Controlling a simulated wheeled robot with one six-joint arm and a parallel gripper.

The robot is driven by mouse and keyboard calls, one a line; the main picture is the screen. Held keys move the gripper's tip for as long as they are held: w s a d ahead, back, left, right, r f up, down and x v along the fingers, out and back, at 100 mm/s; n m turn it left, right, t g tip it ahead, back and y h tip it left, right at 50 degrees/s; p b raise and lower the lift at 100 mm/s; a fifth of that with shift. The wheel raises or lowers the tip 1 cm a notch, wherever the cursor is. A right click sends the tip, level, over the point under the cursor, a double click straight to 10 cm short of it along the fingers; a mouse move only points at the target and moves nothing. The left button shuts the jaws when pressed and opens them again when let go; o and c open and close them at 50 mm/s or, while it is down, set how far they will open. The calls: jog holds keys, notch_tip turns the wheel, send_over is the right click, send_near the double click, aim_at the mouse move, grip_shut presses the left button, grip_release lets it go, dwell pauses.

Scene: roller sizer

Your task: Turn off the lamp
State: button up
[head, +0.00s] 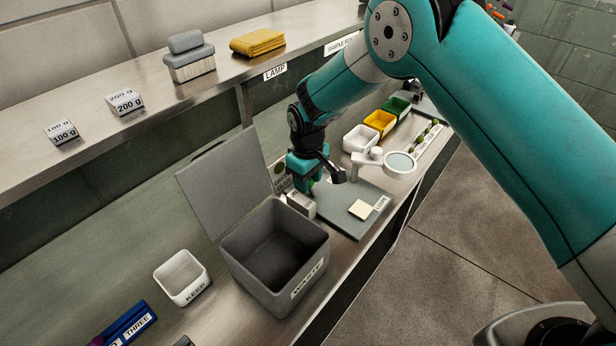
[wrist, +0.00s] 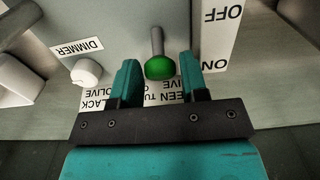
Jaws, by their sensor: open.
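A switch lever with a green knob (wrist: 160,68) shows in the wrist view, on a grey panel (wrist: 120,22). A white plate (wrist: 220,30) beside it reads OFF at the top and ON lower down; the knob is level with ON. My gripper (wrist: 158,64) is open, its fingers on either side of the knob with gaps visible. In the head view my gripper (head: 308,178) is low by the back of the bench, and the switch is mostly hidden behind it. A LAMP label (head: 275,72) is on the shelf edge above.
A white dimmer knob (wrist: 87,72) is left of the lever. In the head view, a grey waste bin (head: 262,285) with raised lid (head: 225,180) stands left of my gripper. A round magnifier (head: 400,164) over a grey plate (head: 345,212) is right. The shelf (head: 200,85) overhangs behind.

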jog(key=shift+f, duration=0.35)
jog(key=c, duration=0.6)
